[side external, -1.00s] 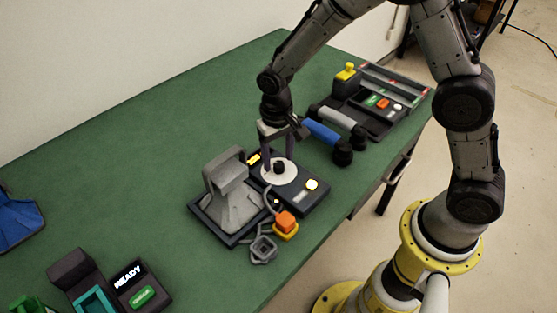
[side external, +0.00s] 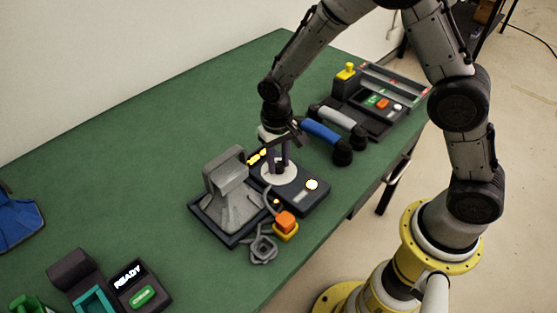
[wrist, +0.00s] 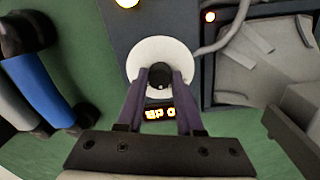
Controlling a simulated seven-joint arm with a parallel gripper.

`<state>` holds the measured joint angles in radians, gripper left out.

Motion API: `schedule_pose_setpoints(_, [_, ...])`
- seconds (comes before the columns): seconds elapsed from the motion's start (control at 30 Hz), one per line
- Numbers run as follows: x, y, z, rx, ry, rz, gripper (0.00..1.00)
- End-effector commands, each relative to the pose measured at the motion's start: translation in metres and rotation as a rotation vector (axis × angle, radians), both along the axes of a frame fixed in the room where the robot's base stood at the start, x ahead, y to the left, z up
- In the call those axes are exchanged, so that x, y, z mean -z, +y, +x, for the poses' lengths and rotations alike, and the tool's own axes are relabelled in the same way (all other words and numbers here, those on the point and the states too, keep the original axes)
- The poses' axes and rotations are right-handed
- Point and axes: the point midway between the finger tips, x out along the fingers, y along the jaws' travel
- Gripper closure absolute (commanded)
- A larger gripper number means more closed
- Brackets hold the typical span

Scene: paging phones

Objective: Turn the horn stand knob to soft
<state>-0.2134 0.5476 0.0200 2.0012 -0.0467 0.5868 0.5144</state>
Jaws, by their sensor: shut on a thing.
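The horn stand (side external: 235,195) is a grey cradle on a dark base, with a dark control panel (side external: 312,200) to its right. A round white dial (side external: 268,179) with a black knob sits on this panel. In the wrist view the black knob (wrist: 160,75) stands at the middle of the white dial (wrist: 137,55). My gripper (side external: 279,165) points down over the dial. In the wrist view its two purple fingers (wrist: 160,85) are shut on the knob from both sides. A small lit orange display (wrist: 160,113) shows between the fingers; its text is too small to read surely.
A round light (side external: 312,185) glows on the panel. An orange and yellow block (side external: 286,225) and a grey cord lie in front. Blue (side external: 322,132) and grey (side external: 338,117) handsets lie behind right. A READY box (side external: 135,285) stands front left. Green table is clear at back left.

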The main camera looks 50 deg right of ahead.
Motion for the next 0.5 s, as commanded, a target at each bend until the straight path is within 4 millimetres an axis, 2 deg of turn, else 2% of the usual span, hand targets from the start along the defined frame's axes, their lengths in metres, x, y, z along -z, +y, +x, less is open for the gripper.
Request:
schedule_pose_setpoints(0.27, [-0.0006, -0.0001, 0.0002, -0.034, 0.000, 0.000, 1.00])
schedule_pose_setpoints(0.5, [-0.0008, -0.0001, 0.0000, -0.165, 0.000, 0.000, 1.00])
